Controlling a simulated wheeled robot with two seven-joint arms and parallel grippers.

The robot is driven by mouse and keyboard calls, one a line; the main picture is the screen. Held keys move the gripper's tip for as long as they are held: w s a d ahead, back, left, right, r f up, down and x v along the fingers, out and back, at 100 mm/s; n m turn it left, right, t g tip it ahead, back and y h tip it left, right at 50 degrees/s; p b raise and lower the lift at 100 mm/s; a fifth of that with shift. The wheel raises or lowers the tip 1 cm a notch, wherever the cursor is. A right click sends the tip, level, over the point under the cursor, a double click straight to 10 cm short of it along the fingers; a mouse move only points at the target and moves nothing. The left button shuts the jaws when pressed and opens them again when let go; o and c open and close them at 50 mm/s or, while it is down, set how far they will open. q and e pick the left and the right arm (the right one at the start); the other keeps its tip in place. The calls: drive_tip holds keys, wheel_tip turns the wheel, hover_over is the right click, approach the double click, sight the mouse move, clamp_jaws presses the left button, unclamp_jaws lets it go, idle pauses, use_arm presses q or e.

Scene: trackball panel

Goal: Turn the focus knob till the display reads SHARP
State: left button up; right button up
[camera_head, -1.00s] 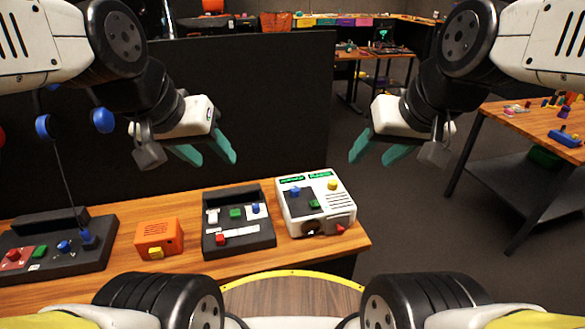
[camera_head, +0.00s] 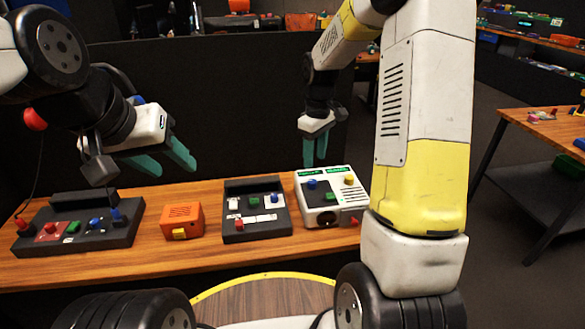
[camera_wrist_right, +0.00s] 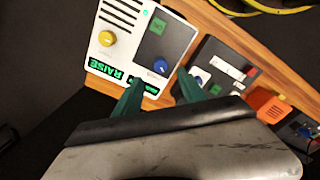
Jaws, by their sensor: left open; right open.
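The white trackball panel (camera_head: 319,214) stands at the right end of the bench. It carries a yellow knob (camera_head: 349,180), a blue knob (camera_head: 312,184) and a green button (camera_head: 323,197); I cannot tell which is the focus knob. The yellow knob (camera_wrist_right: 107,38) and blue knob (camera_wrist_right: 160,66) also show in the right wrist view. There, one green display (camera_wrist_right: 106,74) reads RAISE; a smaller display (camera_wrist_right: 143,85) is partly hidden by a finger. My right gripper (camera_head: 315,162) is open above the panel's back edge, pointing down. My left gripper (camera_head: 173,166) is open and empty above the bench.
A dark slider box (camera_head: 257,230) stands close left of the panel, then an orange box (camera_head: 183,220) and a long dark console (camera_head: 80,240). A dark partition (camera_head: 240,90) rises behind the bench. My right arm hides the bench's right end.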

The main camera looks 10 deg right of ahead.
sight(312, 181)
drive_tip(key=shift+w+a+f, duration=0.1)
drive_tip(key=shift+f, duration=0.35)
drive_tip(key=shift+w+a+f, duration=0.1)
drive_tip(key=shift+f, duration=0.35)
wheel_tip(312, 181, down, 7)
drive_tip(key=shift+r, duration=0.1)
drive_tip(key=shift+c, duration=0.5)
clamp_jaws()
